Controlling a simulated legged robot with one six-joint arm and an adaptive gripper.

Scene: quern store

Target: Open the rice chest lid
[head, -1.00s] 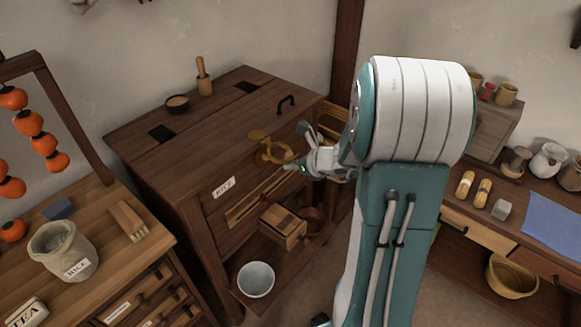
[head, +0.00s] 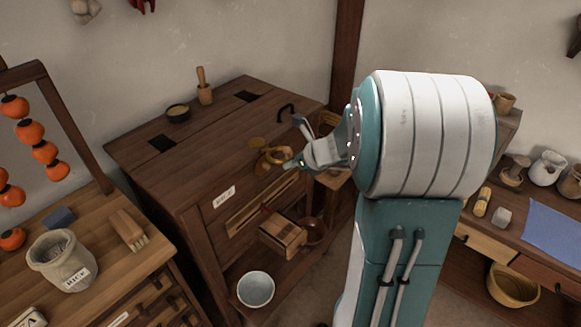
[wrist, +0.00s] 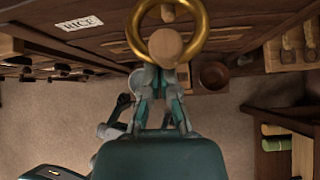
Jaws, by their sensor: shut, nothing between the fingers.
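The rice chest (head: 190,165) is dark wood, left of centre in the head view, with its lid (head: 215,120) down. A black bar handle (head: 286,108) is on the lid. A brass hasp with a ring (head: 262,163) hangs at the front edge; the ring also shows in the wrist view (wrist: 198,51). A round-ended wooden peg (wrist: 166,46) shows within the ring in the wrist view. My gripper (head: 292,164) is at the chest front, just right of the ring. In the wrist view my fingertips (wrist: 165,74) are shut, close below the peg end; contact is unclear.
A small wooden box (head: 283,236) and a white bowl (head: 255,289) are below. Benches stand at left (head: 115,270) and right (head: 488,244).

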